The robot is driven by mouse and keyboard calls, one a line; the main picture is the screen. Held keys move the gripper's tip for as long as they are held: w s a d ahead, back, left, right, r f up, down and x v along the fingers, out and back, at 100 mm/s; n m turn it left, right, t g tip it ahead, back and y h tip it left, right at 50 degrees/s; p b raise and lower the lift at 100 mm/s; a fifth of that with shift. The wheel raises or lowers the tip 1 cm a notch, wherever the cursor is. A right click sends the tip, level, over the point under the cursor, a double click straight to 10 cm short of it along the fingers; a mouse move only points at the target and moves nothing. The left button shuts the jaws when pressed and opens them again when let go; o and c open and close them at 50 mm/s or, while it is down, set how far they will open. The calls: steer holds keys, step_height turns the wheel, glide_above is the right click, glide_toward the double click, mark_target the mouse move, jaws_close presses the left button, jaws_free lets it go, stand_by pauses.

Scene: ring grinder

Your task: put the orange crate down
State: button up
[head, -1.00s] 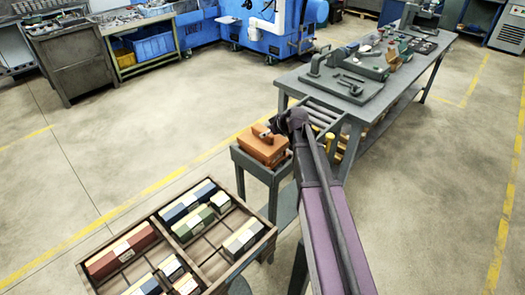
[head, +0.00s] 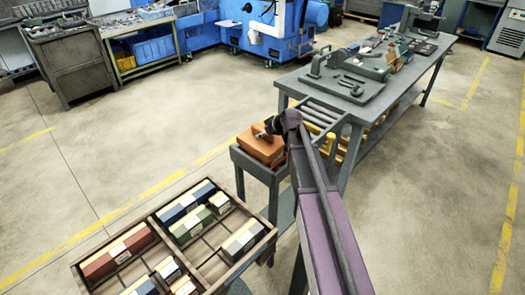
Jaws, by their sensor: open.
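The orange crate (head: 262,149) sits on top of a small grey stand (head: 262,170), between the sorting tray and the long workbench. My gripper (head: 264,135) is at the crate's top, near its handle. The gripper's jaws are open, though they are small and dark here and partly hidden by my wrist. Whether a finger still touches the crate cannot be told. My arm comes up from the lower right and covers the stand's right side.
A divided wooden tray (head: 163,222) with several coloured boxes is in front at the lower left. A long grey workbench (head: 385,85) with tools stands behind to the right. A blue machine (head: 275,30) is at the back. The floor on the left is clear.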

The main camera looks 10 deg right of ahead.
steer(key=shift+w+a+f, duration=0.25)
steer(key=shift+w+f, duration=0.1)
steer(key=shift+f, duration=0.05)
stand_by(0.4)
jaws_close()
